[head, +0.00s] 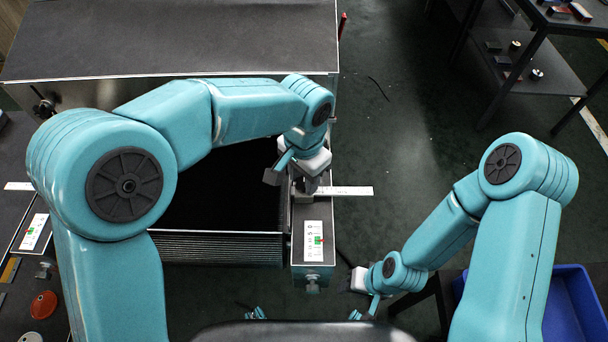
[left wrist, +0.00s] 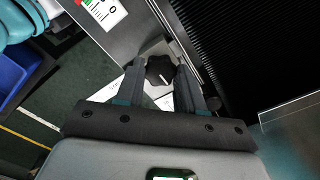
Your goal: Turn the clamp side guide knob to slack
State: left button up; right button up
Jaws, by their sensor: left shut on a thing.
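The clamp knob (left wrist: 160,70) is black and lobed with a white pointer line, and it shows in the left wrist view on a grey clamp block (left wrist: 153,48). My left gripper (left wrist: 167,75) has its two fingers on either side of the knob, shut on it. In the head view my left gripper (head: 306,188) reaches down onto the side rail (head: 298,222) beside the dark conveyor belt, and hides the knob. A white scale strip (head: 350,190) sticks out to the right under the clamp. My right gripper (head: 358,286) hangs low right of the rail; its fingers are unclear.
The dryer housing (head: 170,42) stands behind the belt. A label plate (head: 313,241) with green and red marks lies on the rail. A blue crate (head: 575,300) is at lower right, and a dark shelf (head: 525,70) at upper right. Open floor lies between.

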aim_at(304, 182)
pick_arm(q)
jog(key=shift+w+r, duration=0.1)
jog(key=shift+r, duration=0.1)
dwell(0.3)
jog(key=o, duration=1)
jog(key=shift+o, duration=0.2)
jog(key=shift+f, duration=0.1)
notch_tip(304, 182, up, 16)
jog(key=p, duration=0.2)
jog(key=shift+r, duration=0.2)
